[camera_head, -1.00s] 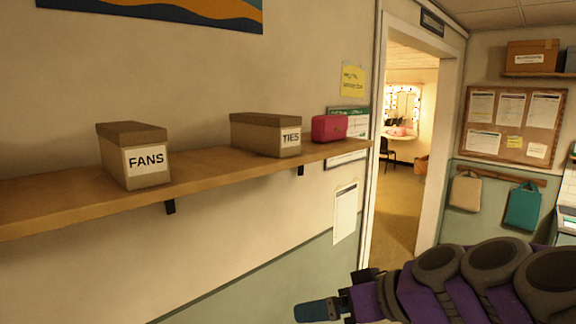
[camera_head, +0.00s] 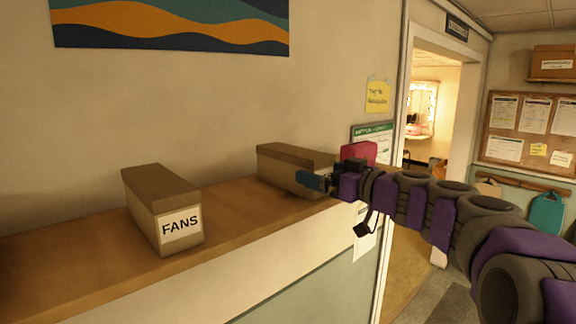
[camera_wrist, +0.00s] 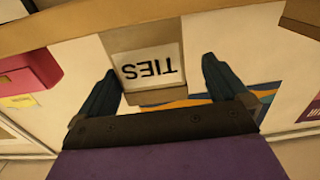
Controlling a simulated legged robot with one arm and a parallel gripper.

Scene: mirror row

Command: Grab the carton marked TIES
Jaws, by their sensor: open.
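The TIES carton (camera_head: 290,167) is a brown lidded box on the wooden shelf, right of the FANS carton. In the head view my gripper (camera_head: 312,180) is in front of its label end and hides the label. In the wrist view the TIES carton (camera_wrist: 146,66) shows its white label upside down, between my two dark blue fingers. My gripper (camera_wrist: 162,88) is open, with one finger on each side of the label end. I cannot tell whether either finger touches the carton.
The FANS carton (camera_head: 165,210) stands on the shelf (camera_head: 90,240) to the left, with clear shelf between. A pink box (camera_head: 360,151) sits just right of the TIES carton, behind my arm. A doorway (camera_head: 430,130) opens at the right.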

